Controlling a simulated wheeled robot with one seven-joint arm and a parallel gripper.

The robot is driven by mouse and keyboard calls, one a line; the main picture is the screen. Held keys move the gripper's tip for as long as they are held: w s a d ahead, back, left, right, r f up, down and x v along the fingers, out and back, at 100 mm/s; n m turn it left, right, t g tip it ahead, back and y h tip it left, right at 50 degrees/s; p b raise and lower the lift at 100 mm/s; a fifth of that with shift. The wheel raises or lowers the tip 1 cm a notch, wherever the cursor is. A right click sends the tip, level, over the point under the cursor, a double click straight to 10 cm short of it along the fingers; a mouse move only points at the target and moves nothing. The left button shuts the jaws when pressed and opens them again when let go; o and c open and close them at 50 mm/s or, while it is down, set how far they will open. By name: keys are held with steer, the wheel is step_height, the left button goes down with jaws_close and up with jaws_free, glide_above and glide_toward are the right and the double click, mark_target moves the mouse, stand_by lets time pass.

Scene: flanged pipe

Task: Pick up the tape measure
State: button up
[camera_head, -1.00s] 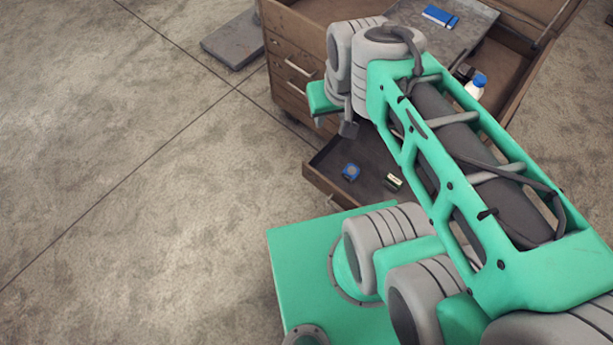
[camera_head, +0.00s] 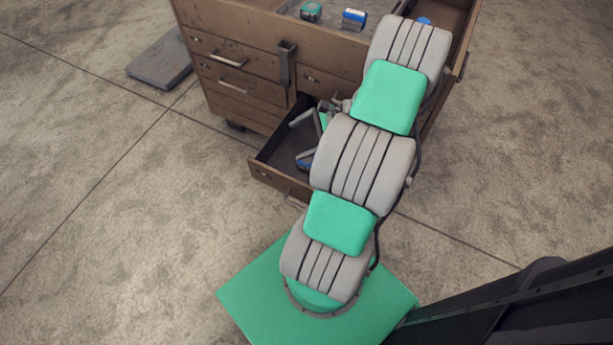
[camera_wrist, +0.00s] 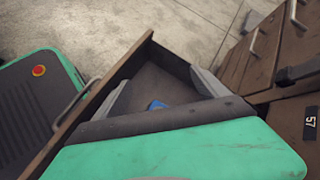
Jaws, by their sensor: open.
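A small blue object (camera_head: 303,164), which looks like a tape measure, lies on the floor of the open lower drawer (camera_head: 268,174). My gripper (camera_head: 297,140) is inside the drawer opening, fingers spread and empty, with the blue object close to the lower finger. In the wrist view the blue object (camera_wrist: 157,104) shows between the two grey fingers of my gripper (camera_wrist: 160,92), partly hidden by the gripper body. I cannot tell how far below the fingertips it lies. A teal and dark rounded object (camera_head: 311,12) on the cabinet top may also be a tape measure.
The wooden cabinet (camera_head: 240,52) has closed drawers with metal handles above and beside the open one. A blue and white box (camera_head: 354,19) sits on its top. A grey slab (camera_head: 160,66) lies on the floor at left. The drawer walls surround my gripper closely.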

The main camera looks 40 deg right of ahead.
mark_target(308, 159)
steer(key=s+d+f+m+t+b, duration=0.1)
steer(key=s+f+m, duration=0.1)
steer(key=f, duration=0.2)
steer(key=s+d+f+m+t+b, duration=0.1)
steer(key=s+d+f+m+t, duration=0.1)
steer(key=f+m, duration=0.1)
steer(key=s+d+f+m+t+b, duration=0.1)
steer(key=s+d+f+m+t, duration=0.1)
steer(key=f+m, duration=0.1)
steer(key=shift+d+f+h+b, duration=0.2)
steer(key=shift+f+h+b, duration=0.2)
steer(key=shift+f, duration=0.5)
steer(key=shift+f+m+t, duration=0.2)
steer(key=shift+m+t, duration=0.1)
steer(key=shift+m, duration=0.2)
steer(key=b+x, duration=0.2)
steer(key=x, duration=0.5)
steer(key=shift+w+r, duration=0.15)
steer(key=shift+w, duration=0.05)
steer(key=shift+c, duration=0.4)
steer(key=c, duration=1.6)
